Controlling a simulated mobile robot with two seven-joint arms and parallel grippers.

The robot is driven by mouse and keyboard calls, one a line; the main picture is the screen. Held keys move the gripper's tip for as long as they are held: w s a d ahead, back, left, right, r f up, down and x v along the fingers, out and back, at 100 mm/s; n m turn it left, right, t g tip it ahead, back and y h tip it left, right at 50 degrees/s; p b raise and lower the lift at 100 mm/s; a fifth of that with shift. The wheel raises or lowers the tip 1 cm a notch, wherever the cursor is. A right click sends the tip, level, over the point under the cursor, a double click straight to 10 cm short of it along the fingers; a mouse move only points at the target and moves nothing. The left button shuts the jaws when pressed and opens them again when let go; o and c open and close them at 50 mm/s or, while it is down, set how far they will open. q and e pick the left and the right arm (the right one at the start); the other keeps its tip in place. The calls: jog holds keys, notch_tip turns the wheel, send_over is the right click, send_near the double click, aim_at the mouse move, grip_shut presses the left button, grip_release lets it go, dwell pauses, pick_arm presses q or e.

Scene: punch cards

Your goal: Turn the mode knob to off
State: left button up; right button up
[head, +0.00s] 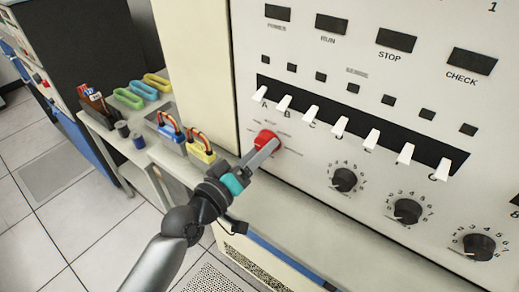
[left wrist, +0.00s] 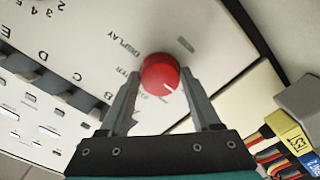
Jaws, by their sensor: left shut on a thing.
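The red mode knob (head: 266,140) sits low on the left of the pale control panel (head: 300,105). It also shows in the left wrist view (left wrist: 160,75), with a white pointer line toward the lower right of that picture. My left gripper (head: 268,148) reaches the knob, and its two fingers (left wrist: 160,88) stand on either side of it, shut on it. Labels around the knob are partly legible, among them "DISPLAY"; I cannot read which one the pointer faces. My right gripper is not in view.
A row of white toggle switches (head: 339,127) runs just right of the knob, with black dials (head: 345,180) below. A ledge juts out under the panel. At left, a small table holds colored cable plugs (head: 200,150) and cups (head: 138,140).

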pick_arm(q)
jog(key=o, duration=1.3)
jog(key=shift+o, duration=0.2)
jog(key=b+v, duration=0.1)
jog(key=v, duration=1.4)
jog(key=shift+b, duration=0.4)
jog(key=shift+s, duration=0.1)
